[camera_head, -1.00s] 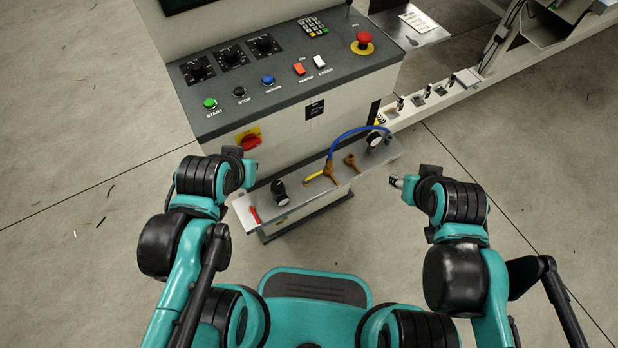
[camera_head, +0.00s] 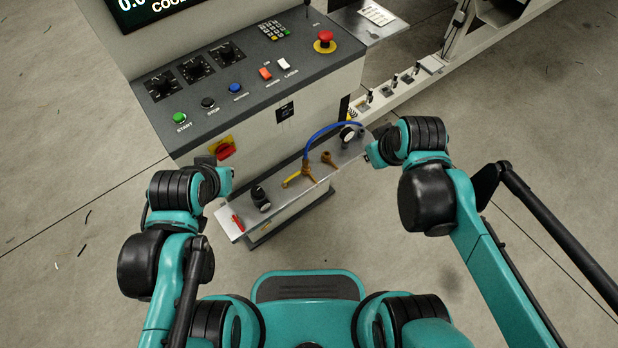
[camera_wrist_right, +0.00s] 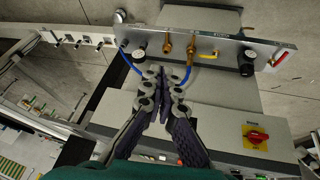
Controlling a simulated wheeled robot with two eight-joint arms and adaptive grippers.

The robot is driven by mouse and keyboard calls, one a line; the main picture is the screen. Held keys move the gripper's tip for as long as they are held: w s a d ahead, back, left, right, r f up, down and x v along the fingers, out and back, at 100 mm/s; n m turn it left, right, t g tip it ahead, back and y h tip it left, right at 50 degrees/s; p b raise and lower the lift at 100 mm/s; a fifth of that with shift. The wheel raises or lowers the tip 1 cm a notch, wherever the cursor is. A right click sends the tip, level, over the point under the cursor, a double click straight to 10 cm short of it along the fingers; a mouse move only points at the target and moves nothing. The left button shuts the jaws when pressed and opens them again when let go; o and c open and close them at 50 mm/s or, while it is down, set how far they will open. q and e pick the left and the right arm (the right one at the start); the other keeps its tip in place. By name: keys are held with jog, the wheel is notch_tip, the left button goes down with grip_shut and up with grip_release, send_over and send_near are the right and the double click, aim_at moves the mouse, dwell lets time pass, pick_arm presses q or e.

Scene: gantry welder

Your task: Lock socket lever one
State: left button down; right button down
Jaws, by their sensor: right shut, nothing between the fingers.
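Several small sockets with dark upright levers sit in a row on the pale rail, right of the control cabinet. In the head view the nearest lever (camera_head: 370,97), a middle one (camera_head: 394,81) and a farther one (camera_head: 416,68) show. I cannot tell which is number one, nor whether any is locked. The row also shows at upper left in the right wrist view (camera_wrist_right: 78,44). My right gripper (camera_wrist_right: 160,74) is shut and empty, apart from the levers. In the head view it is by the shelf's right end. My left gripper (camera_head: 207,161) is beside the cabinet front; its fingers are unclear.
The metal shelf (camera_head: 228,221) carries gauges, brass fittings, a blue hose (camera_head: 322,132) and a red handle. The cabinet (camera_head: 255,85) has buttons and a red emergency stop (camera_head: 325,38). Open floor (camera_head: 530,130) lies to the right.

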jog(key=w+a+f+n+g, duration=0.2)
jog(key=w+a+n, duration=0.1)
jog(key=w+n, duration=0.2)
jog(key=n+g+y+p, duration=0.25)
jog(key=n+g, duration=0.35)
jog(key=n, duration=0.9)
send_over(309, 185)
jog(key=w+d, duration=0.2)
jog(key=d, duration=0.1)
notch_tip(309, 185, down, 18)
jog(key=shift+w+d+f+p, duration=0.15)
jog(key=shift+d+f+p, duration=0.1)
jog(key=shift+p, duration=0.1)
jog(key=b+x, duration=0.2)
jog(key=x, duration=0.3)
jog(key=b+x, duration=0.2)
jog(key=x, duration=0.3)
jog(key=shift+w+d+f, duration=0.1)
jog(key=shift+w+d, duration=0.05)
jog(key=shift+w, duration=0.05)
jog(key=shift+h, duration=0.25)
